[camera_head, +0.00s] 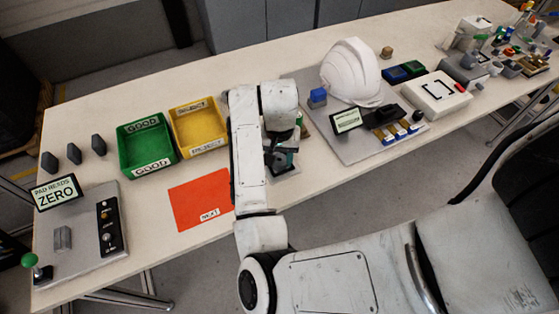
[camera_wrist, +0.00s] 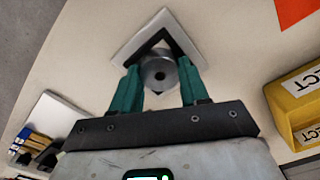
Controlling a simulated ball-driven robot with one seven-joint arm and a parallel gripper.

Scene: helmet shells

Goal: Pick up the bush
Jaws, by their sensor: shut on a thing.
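The bush (camera_wrist: 158,76) is a short grey metal cylinder with a hole in its end, seen in the wrist view. The teal fingers of my gripper (camera_wrist: 160,82) are shut on it from both sides. Behind the bush lies a white square plate with a black marking (camera_wrist: 124,51); I cannot tell whether the bush touches it. In the head view my gripper (camera_head: 280,158) is low over the table, right of the yellow bin, and my arm largely hides it. The bush cannot be made out there.
A green GOOD bin (camera_head: 121,135) and yellow REJECT bin (camera_head: 211,134) stand left of my arm. An orange mat (camera_head: 195,199) lies in front of them. A white helmet shell (camera_head: 350,72) and a display (camera_head: 346,119) stand to the right. A pad station (camera_head: 85,245) is at far left.

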